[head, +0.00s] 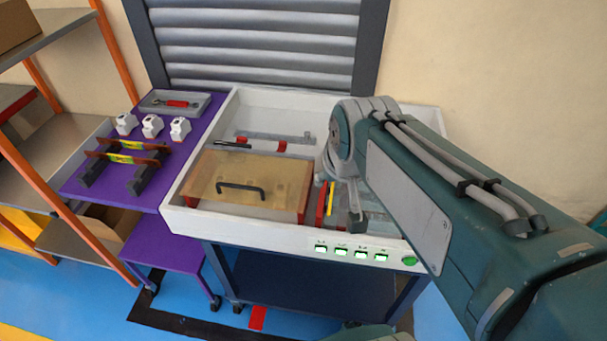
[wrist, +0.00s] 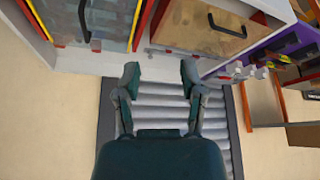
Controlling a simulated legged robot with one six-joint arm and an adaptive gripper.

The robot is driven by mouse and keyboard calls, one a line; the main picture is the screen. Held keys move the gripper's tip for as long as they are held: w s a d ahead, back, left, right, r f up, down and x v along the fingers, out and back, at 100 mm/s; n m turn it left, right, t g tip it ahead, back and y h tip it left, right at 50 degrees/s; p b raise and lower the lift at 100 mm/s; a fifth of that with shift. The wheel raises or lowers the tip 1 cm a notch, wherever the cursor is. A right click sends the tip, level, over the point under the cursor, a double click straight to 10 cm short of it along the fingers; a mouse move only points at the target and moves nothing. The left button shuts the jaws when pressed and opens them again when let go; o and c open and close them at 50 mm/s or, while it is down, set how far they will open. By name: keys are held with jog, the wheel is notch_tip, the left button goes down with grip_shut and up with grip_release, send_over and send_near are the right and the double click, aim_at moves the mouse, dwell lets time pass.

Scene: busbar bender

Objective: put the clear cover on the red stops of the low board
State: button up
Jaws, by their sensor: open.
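A see-through, tan-tinted cover (head: 270,175) with a black handle (head: 241,188) lies at the left of the white tray, with brown board showing under it. It also shows in the wrist view (wrist: 190,25). A second greyish see-through panel (wrist: 108,22) with a black handle is at the upper left of the wrist view; I cannot tell which is the task's cover. Red stops (head: 320,203) stand at the tan panel's right side. My gripper (wrist: 160,75) is open and empty, apart from both panels; my arm mostly hides it in the head view.
The white tray (head: 185,224) has raised walls and green buttons (head: 361,254) in front. A purple table (head: 192,150) holds white clamps, a wrench tray and dark bars. Shelves (head: 50,120) stand left; a grey shutter (head: 265,45) is behind.

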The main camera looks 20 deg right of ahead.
jog(key=s+a+n, duration=0.1)
jog(key=s+a, duration=0.4)
jog(key=s, duration=0.1)
jog(key=shift+s+r+n+y, duration=0.15)
jog(key=shift+s+n+y, duration=0.2)
jog(key=shift+n+y, duration=0.05)
dwell(0.8)
